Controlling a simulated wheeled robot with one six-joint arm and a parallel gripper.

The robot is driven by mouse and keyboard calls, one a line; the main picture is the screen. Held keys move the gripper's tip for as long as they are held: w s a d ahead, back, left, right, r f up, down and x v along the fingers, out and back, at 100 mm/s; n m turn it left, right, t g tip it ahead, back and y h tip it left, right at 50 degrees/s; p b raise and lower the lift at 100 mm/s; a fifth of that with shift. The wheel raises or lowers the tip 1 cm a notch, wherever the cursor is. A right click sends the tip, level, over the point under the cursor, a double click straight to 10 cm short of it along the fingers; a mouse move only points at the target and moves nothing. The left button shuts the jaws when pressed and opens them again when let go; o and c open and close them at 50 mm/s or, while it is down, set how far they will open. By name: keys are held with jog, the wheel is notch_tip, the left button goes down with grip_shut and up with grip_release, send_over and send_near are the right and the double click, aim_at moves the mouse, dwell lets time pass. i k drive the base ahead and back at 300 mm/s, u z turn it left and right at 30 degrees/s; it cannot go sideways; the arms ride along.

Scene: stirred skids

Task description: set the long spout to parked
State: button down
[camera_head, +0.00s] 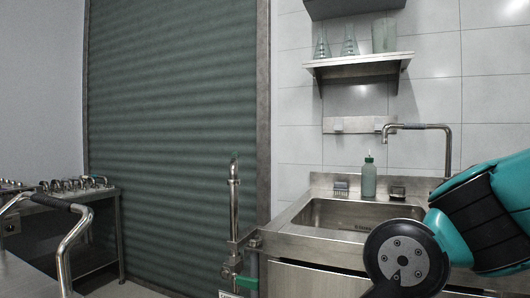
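A long metal spout (420,126) stands at the back right of the steel sink (310,222). Its riser goes up behind my arm, and its top arm runs level to the left, ending in a short downturned tip. The tip is above the back part of the sink, in front of the tiled wall. The riser's foot is hidden by my arm. My teal and black arm fills the lower right and covers part of the sink's right side. My gripper is not in view, and nothing is seen touching the spout.
A green bottle (369,178) stands on the sink's back ledge. A shelf (358,64) with glassware hangs above. An upright metal pipe (234,200) with a green part stands left of the sink. A bench (92,194) with metal fittings is at far left, before a green shutter (170,120).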

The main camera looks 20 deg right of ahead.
aim_at(233, 180)
jog(key=z, duration=0.15)
jog(key=i, duration=0.7)
jog(key=u, duration=0.65)
jog(key=i, duration=0.5)
jog(key=u, duration=0.6)
